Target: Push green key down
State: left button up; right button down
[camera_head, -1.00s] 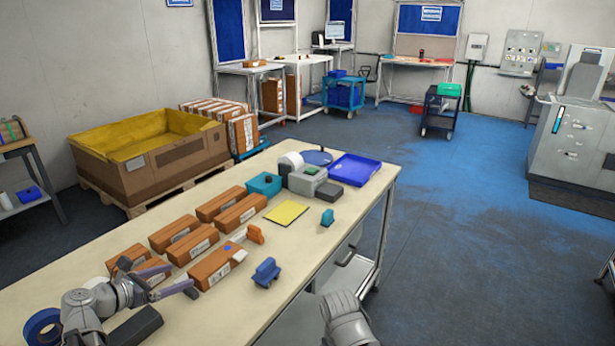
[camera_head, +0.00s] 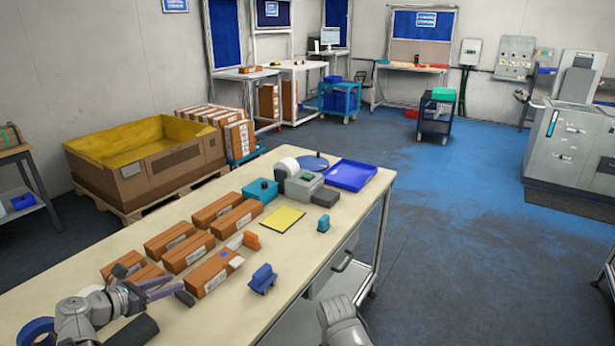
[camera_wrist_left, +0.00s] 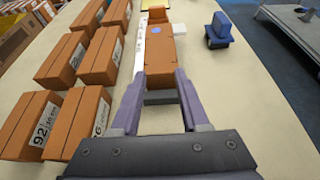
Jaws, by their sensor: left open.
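A small green patch (camera_head: 307,178) shows on top of the grey label printer (camera_head: 301,190) at the far end of the table; I cannot tell whether it is a key. A teal box (camera_head: 261,191) with a small dark knob on top stands just left of the printer. My left gripper (camera_head: 168,289) is open and empty at the table's near end, far from both. In the left wrist view its fingers (camera_wrist_left: 158,98) are apart, with a brown box (camera_wrist_left: 160,52) beyond them. My right gripper is not in view.
Several brown boxes (camera_head: 188,254) lie in rows on the table. A blue stand-like object (camera_head: 262,279), an orange item (camera_head: 251,240), a yellow pad (camera_head: 282,220) and a blue tray (camera_head: 351,174) also lie there. A dark block (camera_head: 133,331) lies near my left arm.

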pick_arm(q)
grip_shut()
dwell(1.0)
